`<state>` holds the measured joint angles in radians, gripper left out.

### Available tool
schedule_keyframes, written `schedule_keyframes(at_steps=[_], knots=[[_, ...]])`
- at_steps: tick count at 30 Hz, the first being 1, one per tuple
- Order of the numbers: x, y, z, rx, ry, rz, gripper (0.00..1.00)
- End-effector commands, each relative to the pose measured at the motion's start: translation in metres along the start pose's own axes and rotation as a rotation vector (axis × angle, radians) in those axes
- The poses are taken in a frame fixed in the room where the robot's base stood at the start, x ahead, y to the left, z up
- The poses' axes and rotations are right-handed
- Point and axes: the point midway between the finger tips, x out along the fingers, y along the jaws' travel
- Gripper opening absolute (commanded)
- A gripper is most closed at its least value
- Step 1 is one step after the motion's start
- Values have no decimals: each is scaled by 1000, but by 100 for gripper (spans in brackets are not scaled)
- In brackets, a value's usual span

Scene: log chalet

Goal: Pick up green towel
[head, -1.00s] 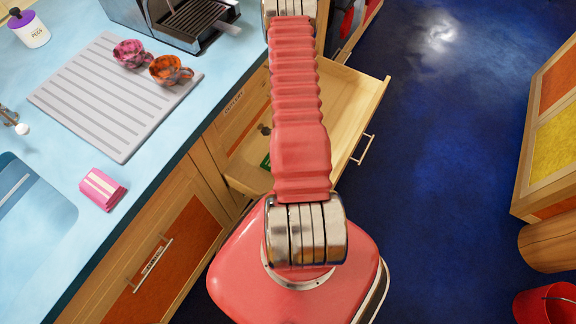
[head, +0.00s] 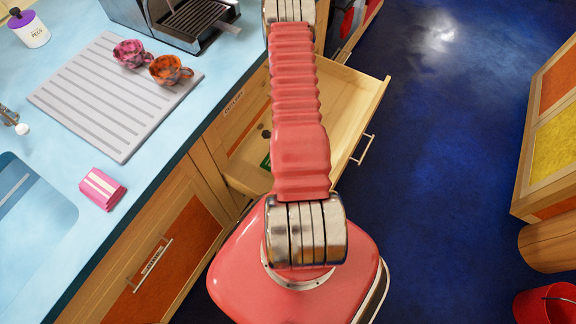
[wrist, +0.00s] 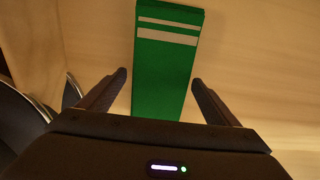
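The green towel (wrist: 165,75) is folded into a long strip with two pale stripes near its far end. It lies on the pale wooden drawer floor in the wrist view. A small bit of green (head: 266,162) shows in the open drawer in the head view, mostly hidden by my arm. My gripper (wrist: 160,80) is open, with one finger on each side of the towel. Gaps show between the fingers and the towel. I cannot tell how high the fingertips are above the drawer floor.
The open drawer (head: 350,95) has wooden walls around the towel. Dark, rounded metal-edged items (wrist: 22,120) lie at the left in the wrist view. The counter holds a drying mat (head: 85,105), two cups, a pink folded cloth (head: 102,189) and a coffee machine (head: 190,20).

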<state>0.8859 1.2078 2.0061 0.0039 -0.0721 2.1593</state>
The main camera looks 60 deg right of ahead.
Motion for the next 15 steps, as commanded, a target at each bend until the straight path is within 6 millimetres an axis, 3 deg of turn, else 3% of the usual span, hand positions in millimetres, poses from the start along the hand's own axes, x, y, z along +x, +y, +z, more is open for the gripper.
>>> schedule_keyframes(at_steps=[15], knots=[[0,0,0,0,0,0,52]])
